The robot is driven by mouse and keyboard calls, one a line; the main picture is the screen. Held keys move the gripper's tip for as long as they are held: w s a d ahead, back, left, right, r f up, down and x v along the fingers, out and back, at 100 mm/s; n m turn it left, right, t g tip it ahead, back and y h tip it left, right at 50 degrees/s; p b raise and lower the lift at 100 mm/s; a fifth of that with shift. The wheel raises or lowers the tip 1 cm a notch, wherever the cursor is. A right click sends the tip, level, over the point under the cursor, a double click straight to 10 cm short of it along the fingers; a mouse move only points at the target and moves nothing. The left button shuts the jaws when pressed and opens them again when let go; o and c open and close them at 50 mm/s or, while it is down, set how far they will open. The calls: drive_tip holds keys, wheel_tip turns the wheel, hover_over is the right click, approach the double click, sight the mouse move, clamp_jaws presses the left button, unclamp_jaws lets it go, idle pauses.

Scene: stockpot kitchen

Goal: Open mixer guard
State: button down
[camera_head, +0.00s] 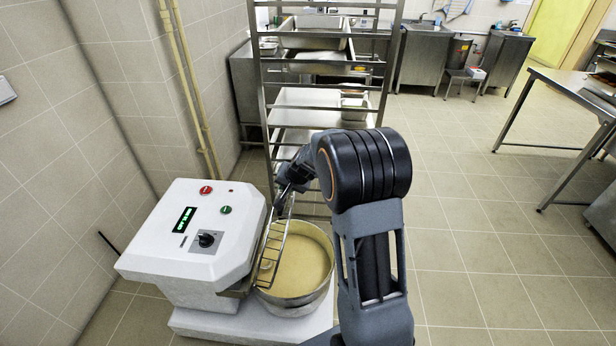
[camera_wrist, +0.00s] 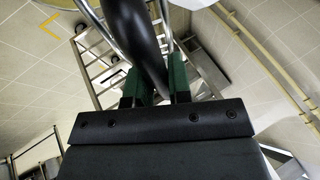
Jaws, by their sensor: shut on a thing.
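The mixer (camera_head: 212,232) is a white machine at the lower left in the head view, with a steel bowl (camera_head: 318,303) of pale dough or batter on its right. The wire guard (camera_head: 272,258) stands steeply tilted up over the bowl's left side, beside the mixer head, so most of the bowl's top is uncovered. My gripper (camera_head: 284,197) is at the guard's upper end, partly hidden by the arm. In the wrist view my gripper (camera_wrist: 155,88) has its green-padded fingers shut around a dark bar (camera_wrist: 137,35), which looks like the guard's handle.
A tall steel tray rack (camera_head: 262,90) stands just behind the mixer, close to my arm. A tiled wall (camera_head: 60,170) lies to the left. A steel table (camera_head: 566,85) is at the right. The tiled floor (camera_head: 480,240) between is clear.

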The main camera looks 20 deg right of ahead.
drive_tip(key=w+a+r+p, duration=0.1)
drive_tip(key=w+a+p, duration=0.4)
drive_tip(key=a+p, duration=0.4)
drive_tip(key=shift+w+a+r, duration=0.15)
drive_tip(key=shift+a+r, duration=0.1)
drive_tip(key=shift+r, duration=0.05)
drive_tip(key=c, duration=1.1)
unclamp_jaws()
drive_tip(key=shift+o, duration=0.2)
drive_tip(key=v, duration=1.3)
drive_tip(key=shift+a+r+b, duration=0.15)
drive_tip(key=shift+r+b, duration=0.25)
drive_tip(key=shift+r, duration=0.1)
